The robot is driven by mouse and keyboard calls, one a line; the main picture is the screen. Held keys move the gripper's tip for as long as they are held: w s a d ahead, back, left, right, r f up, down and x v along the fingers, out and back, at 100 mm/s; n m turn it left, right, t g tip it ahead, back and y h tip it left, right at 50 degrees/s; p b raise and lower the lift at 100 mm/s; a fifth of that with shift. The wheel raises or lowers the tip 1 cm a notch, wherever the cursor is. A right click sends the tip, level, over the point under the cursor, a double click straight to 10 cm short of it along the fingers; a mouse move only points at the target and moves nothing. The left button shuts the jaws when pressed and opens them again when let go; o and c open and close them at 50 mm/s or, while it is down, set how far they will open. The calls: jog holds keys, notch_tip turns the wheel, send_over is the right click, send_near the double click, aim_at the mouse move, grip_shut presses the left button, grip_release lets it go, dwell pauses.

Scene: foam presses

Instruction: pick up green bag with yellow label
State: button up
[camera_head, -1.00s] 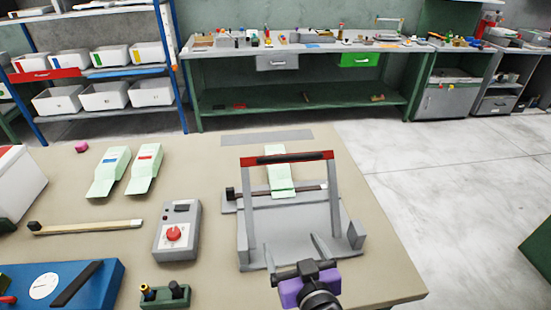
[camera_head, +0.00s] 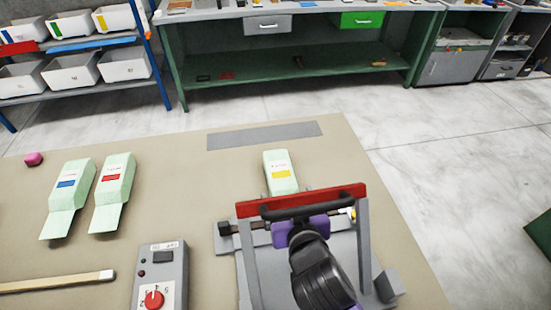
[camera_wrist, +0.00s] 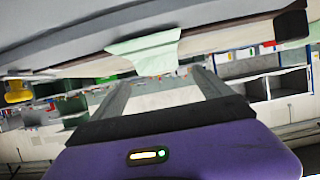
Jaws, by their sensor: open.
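The green bag with a yellow label (camera_head: 280,172) is pale green. It lies behind the red-barred press (camera_head: 340,193), its near end hidden by the press. A pale green piece (camera_wrist: 145,48), probably this bag, shows at the top of the wrist view. My gripper (camera_head: 300,228) has a purple body and is at the press frame, on the near side of the bag. Its fingertips are hidden in the head view. The wrist view shows its two grey fingers (camera_wrist: 160,88) spread apart with nothing between them.
Two similar green bags, one with a blue label (camera_head: 66,185) and one with a red label (camera_head: 114,180), lie at left. A grey control box (camera_head: 163,270) with a red knob and a wooden stick (camera_head: 60,282) are nearer. A flat grey strip (camera_head: 265,135) lies behind the bag.

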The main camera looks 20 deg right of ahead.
aim_at(284, 187)
jog(key=shift+w+d+f, duration=0.1)
jog(key=shift+w+d, duration=0.05)
jog(key=shift+w, duration=0.55)
jog(key=shift+x, duration=0.9)
jog(key=shift+f+p+x, duration=0.1)
jog(key=shift+p+x, duration=0.3)
jog(key=shift+x, duration=0.9)
jog(key=shift+f+p+x, duration=0.15)
jog(key=shift+p+x, duration=0.25)
jog(key=shift+x, duration=0.9)
jog(key=shift+s+d, duration=0.1)
jog(key=c, duration=1.6)
